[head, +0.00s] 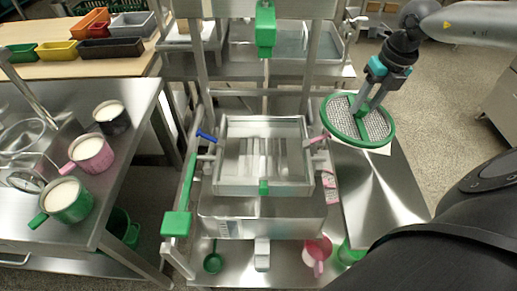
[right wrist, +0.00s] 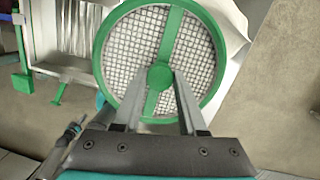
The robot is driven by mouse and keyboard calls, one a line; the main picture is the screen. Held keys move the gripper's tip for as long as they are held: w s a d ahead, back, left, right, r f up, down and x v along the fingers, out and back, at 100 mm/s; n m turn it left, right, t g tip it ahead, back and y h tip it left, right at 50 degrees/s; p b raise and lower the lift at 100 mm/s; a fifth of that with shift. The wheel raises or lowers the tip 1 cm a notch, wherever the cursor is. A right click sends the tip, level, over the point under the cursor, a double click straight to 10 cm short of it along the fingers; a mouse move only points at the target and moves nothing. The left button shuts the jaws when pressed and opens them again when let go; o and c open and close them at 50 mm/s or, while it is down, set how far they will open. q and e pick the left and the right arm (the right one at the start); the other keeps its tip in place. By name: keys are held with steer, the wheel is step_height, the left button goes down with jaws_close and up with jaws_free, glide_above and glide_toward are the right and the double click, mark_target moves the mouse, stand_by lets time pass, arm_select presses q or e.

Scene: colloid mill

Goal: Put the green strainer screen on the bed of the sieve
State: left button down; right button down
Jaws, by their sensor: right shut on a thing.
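The green strainer screen (head: 374,124) is a round mesh disc with a green rim and a green crossbar. It is at the right, over the steel side table (head: 385,195). My right gripper (head: 362,108) is shut on the green middle of its crossbar. In the right wrist view the screen (right wrist: 135,45) fills the top middle, with the fingers (right wrist: 159,82) at its hub. The sieve (head: 222,178) stands to the left of the screen, and its square steel bed (head: 262,155) looks empty. My left gripper is not in view.
A pale sheet (head: 378,150) shows under the screen. A blue handle (head: 205,135) and a pink handle (head: 318,138) flank the sieve bed. At the left a steel table holds black, pink (head: 92,154) and green (head: 68,200) jugs. Coloured bins (head: 112,48) stand behind.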

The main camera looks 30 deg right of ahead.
mark_target(339, 114)
steer(key=a, duration=0.1)
steer(key=w+a+f+y, duration=0.1)
steer(key=w+a+t+y, duration=0.1)
steer(key=shift+w+a+f, duration=0.2)
steer(key=shift+a+f, duration=0.05)
steer(key=shift+a, duration=0.15)
steer(key=w+a, duration=0.7)
steer(key=a, duration=0.5)
steer(key=x, duration=0.7)
steer(key=a+x, duration=0.1)
steer(key=x, duration=0.3)
steer(key=shift+s+r+b, duration=0.1)
steer(key=shift+s+b, duration=0.1)
steer(key=shift+b, duration=0.1)
steer(key=shift+w+a, duration=0.1)
steer(key=shift+a, duration=0.15)
steer(key=shift+w+a+r+g+h, duration=0.15)
steer(key=shift+g+h, duration=0.15)
steer(key=shift+h, duration=0.2)
steer(key=shift+w+a+g+h+p, duration=0.15)
steer(key=shift+g+h+p, duration=0.25)
steer(key=shift+h, duration=0.4)
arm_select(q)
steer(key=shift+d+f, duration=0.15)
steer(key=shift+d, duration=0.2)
arm_select(e)
steer(key=shift+f, duration=1.55)
arm_select(q)
steer(key=shift+b, duration=0.3)
